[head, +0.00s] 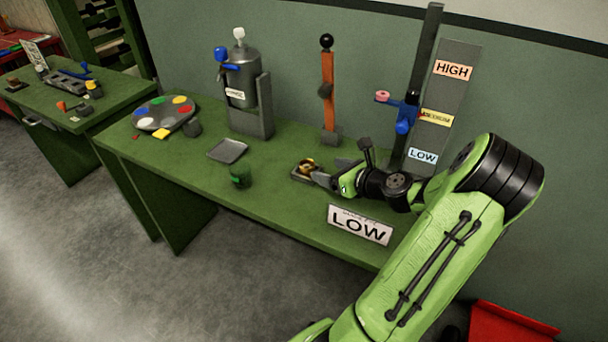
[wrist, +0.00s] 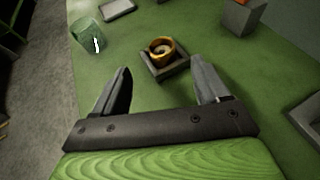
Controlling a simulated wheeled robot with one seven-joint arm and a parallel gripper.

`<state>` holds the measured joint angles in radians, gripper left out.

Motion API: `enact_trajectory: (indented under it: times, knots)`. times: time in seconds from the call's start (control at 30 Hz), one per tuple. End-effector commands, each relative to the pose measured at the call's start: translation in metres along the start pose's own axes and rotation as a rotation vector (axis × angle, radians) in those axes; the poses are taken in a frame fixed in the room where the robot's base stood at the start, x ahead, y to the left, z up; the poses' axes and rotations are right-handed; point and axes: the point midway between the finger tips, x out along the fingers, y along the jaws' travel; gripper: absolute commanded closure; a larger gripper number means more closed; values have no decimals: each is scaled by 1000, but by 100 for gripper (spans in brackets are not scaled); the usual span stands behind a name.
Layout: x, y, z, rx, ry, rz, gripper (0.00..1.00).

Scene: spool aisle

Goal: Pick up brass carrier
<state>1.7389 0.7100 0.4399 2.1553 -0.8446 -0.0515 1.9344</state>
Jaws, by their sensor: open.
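The brass carrier (head: 308,165) is a small golden ring-like piece. It sits in a shallow grey square holder (head: 300,177) on the green bench, near the middle of its length. In the wrist view the carrier (wrist: 161,49) shows a dark, hollow centre and stands in the holder (wrist: 178,68), just beyond the fingertips. My gripper (head: 330,173) is just right of the carrier, low over the bench. In the wrist view my gripper (wrist: 166,78) has its two fingers spread wide, with nothing between them. The carrier lies ahead of the gap between the fingertips, apart from both.
A green cup (head: 240,176) and a grey tray (head: 228,151) stand to the left. An orange lever post (head: 328,95) rises behind. A "LOW" sign (head: 360,225) is at the bench's front edge. A tall post with a blue clamp (head: 404,120) stands right.

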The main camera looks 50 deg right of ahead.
Motion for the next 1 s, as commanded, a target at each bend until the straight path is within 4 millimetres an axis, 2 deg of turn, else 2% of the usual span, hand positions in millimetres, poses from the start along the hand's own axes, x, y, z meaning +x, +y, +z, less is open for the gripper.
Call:
enact_trajectory:
  times: [0.03, 0.1, 0.33, 0.5, 0.6, 0.8, 1.0]
  knots:
    - [15, 1, -4, -3, 0, 4, 26]
    - [31, 1, -3, -3, -1, 4, 26]
    - [61, 0, -3, -4, 0, 3, 26]
    - [93, 0, -5, -4, 1, 3, 26]
    - [102, 0, -3, -3, 1, 1, 26]
    - [102, -1, -2, -2, 2, 0, 26]
    - [101, -1, -2, -2, 2, 0, 57]
